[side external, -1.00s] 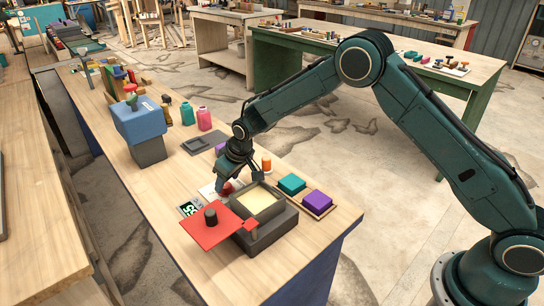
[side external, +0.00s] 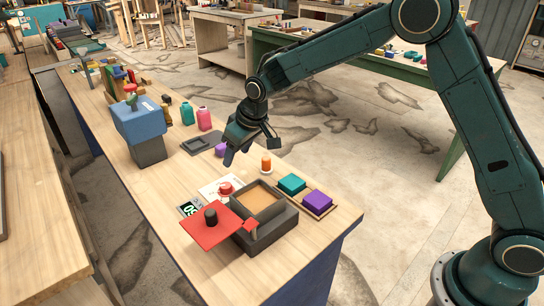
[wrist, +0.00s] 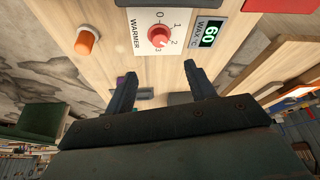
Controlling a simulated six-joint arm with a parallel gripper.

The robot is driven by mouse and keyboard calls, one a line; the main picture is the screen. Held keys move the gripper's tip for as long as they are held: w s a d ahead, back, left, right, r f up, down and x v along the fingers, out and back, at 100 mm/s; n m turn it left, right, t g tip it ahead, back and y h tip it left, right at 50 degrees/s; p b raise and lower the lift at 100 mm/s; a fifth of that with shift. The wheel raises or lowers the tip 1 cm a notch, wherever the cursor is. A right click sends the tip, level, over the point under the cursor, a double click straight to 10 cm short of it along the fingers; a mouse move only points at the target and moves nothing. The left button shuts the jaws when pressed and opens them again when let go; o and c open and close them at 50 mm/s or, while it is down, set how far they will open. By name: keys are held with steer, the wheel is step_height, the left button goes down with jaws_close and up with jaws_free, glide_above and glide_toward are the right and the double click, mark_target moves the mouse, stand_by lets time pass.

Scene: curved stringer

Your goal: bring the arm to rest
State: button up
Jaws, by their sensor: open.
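My gripper (side external: 250,152) hangs in the air above the bench, pointing down, with its two fingers apart and nothing between them. The wrist view shows the same open fingers (wrist: 158,72). Beyond them is the red warmer knob (wrist: 160,36) on a white card marked 0 to 3; its exact setting is hard to read. The knob also shows in the side view (side external: 225,188), below and apart from my gripper. The wax display (wrist: 209,32) reads 60. The dark warmer box (side external: 268,230) has a tan, uncovered well, with a red plate (side external: 212,228) swung out to its left.
A teal block (side external: 292,184) and a purple block (side external: 317,200) sit on a wooden tray right of the box. A blue-topped stand (side external: 140,120), two bottles and a grey tray (side external: 200,144) lie farther left. Air around the arm is clear.

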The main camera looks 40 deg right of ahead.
steer(key=shift+s+r, duration=0.1)
stand_by(0.3)
steer(key=s+d+r+m+t, duration=0.1)
steer(key=s+d+r, duration=0.3)
steer(key=s+r, duration=0.45)
steer(key=s+d+r, duration=0.4)
steer(key=s+r, duration=0.3)
steer(key=s, duration=0.2)
steer(key=s+d+m, duration=0.1)
steer(key=s+d, duration=0.1)
steer(key=s, duration=0.8)
steer(key=s+d+m+h, duration=0.1)
steer(key=s+d, duration=0.1)
steer(key=s, duration=0.9)
